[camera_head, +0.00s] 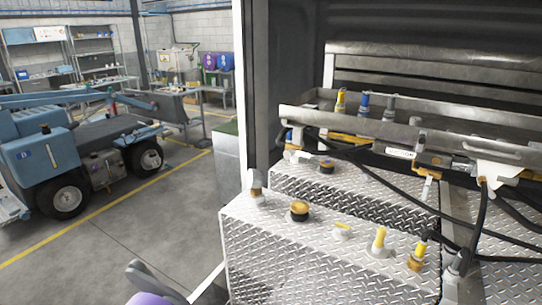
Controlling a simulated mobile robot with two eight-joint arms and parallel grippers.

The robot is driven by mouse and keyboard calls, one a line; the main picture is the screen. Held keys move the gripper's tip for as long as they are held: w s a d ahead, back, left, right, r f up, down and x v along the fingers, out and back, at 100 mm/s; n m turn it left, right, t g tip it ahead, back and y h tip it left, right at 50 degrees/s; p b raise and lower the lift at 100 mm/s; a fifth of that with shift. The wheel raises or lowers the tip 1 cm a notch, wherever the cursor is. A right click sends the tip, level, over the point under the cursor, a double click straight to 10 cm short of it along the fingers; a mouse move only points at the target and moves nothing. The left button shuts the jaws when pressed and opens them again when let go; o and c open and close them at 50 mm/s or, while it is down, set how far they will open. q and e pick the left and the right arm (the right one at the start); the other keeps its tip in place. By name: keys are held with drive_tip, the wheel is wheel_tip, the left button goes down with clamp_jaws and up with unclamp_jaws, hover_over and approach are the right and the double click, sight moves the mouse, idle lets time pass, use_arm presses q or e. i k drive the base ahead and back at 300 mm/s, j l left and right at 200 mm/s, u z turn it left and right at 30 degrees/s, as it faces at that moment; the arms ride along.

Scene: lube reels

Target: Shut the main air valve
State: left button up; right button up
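I cannot tell for certain which fitting is the main air valve. A small fitting with a pale, lever-like upright piece (427,186) and an orange-yellow part hangs below the metal tray on the right, among black hoses. A brass-coloured fitting with a white label beside it (400,153) sits at the tray's front edge. Yellow-topped fittings (379,241) stand on the diamond-plate box in front. A grey and purple piece at the bottom edge looks like part of my arm. No gripper fingers show, and nothing in view is being touched by a gripper.
Diamond-plate boxes (250,235) with caps fill the lower right. A metal tray (310,112) holds several coloured nozzles. Black hoses (362,162) loop across the right side. A blue vehicle (45,160) stands at left; the grey floor (130,235) between is clear.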

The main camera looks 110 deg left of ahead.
sight(299, 154)
drive_tip(key=u, duration=1.5)
drive_tip(key=i+u, duration=0.1)
drive_tip(key=u, duration=1.85)
drive_tip(key=i, duration=0.05)
